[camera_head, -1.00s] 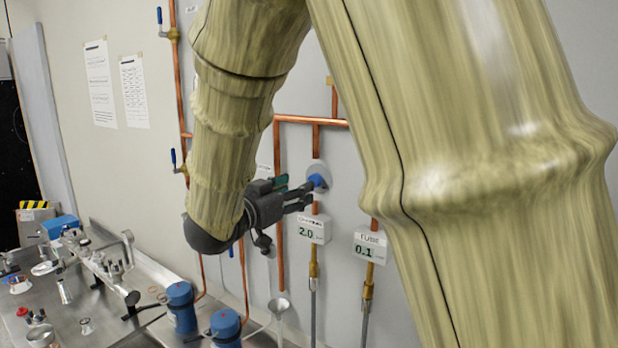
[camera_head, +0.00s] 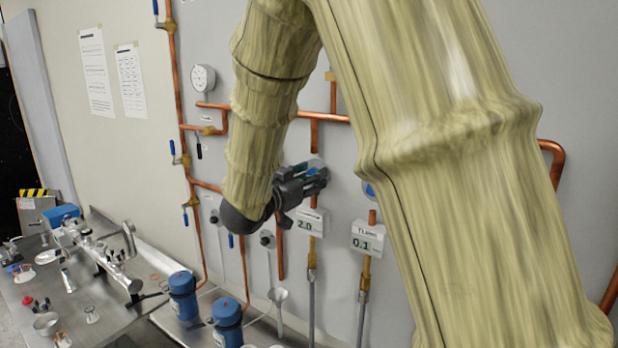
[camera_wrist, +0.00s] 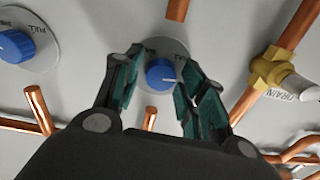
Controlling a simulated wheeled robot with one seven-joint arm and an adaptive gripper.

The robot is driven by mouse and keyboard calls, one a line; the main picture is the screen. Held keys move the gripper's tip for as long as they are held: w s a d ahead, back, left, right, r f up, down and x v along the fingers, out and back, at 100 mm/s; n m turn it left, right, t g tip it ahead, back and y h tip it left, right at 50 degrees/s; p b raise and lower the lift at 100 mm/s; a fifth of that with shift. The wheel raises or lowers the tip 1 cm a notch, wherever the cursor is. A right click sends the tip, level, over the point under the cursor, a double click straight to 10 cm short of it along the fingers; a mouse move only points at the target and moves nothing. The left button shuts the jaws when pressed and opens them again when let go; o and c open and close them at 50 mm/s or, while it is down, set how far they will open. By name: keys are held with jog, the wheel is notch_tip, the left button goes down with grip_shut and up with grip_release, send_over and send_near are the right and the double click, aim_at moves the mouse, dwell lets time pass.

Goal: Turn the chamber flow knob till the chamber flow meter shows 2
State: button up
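The chamber flow meter (camera_head: 313,222) is a small white box on the wall and reads 2.0 in the head view. Above it, the chamber flow knob is largely hidden by my gripper (camera_head: 322,172). In the wrist view the blue knob (camera_wrist: 160,73) sits on a round grey plate, its white mark pointing right. My gripper (camera_wrist: 164,62) is open, one finger on each side of the knob, with visible gaps. Whether a finger touches the knob cannot be told.
A second meter, tube (camera_head: 367,240), reads 0.1 to the right. Its blue knob (camera_wrist: 14,46) is at left in the wrist view. Copper pipes (camera_head: 282,240) and a brass drain valve (camera_wrist: 270,70) are close by. Blue pumps (camera_head: 183,297) and a cluttered steel bench (camera_head: 110,310) are lower left.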

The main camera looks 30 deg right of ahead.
jog(key=c, duration=0.6)
jog(key=shift+f+b, duration=0.15)
jog(key=shift+b, duration=0.5)
jog(key=shift+m+b, duration=0.35)
jog(key=shift+m, duration=0.15)
jog(key=o, duration=1)
jog(key=shift+o, duration=0.2)
